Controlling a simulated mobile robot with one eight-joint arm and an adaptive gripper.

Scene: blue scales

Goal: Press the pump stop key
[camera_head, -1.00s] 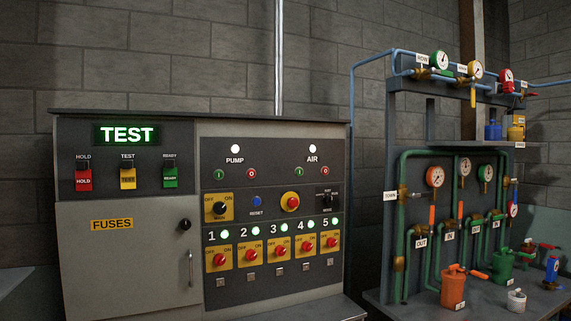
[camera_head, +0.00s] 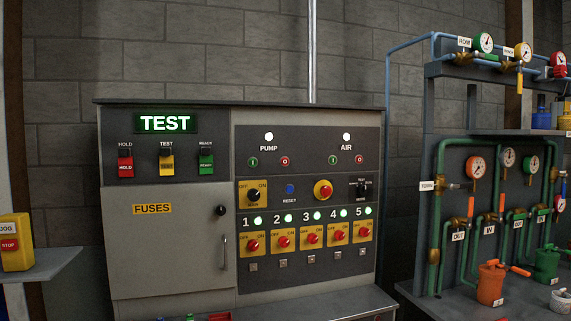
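The control cabinet (camera_head: 170,245) stands in the middle of the head view. Under the PUMP label on its right-hand panel are two small round keys, a green key (camera_head: 253,161) on the left and a red key marked 0 (camera_head: 285,161) on the right. A white pump lamp (camera_head: 269,137) is lit above them. A similar green and red pair sits under the AIR label, with its own lit white lamp (camera_head: 346,137). The green display (camera_head: 166,123) reads TEST. My gripper is not in view.
Lower on the panel are a blue reset button (camera_head: 290,189), a yellow-ringed red button (camera_head: 323,190) and several numbered switches with green lamps. A piping rack (camera_head: 440,149) with gauges stands at right. A yellow JOG/STOP box (camera_head: 15,243) sits on a shelf at left.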

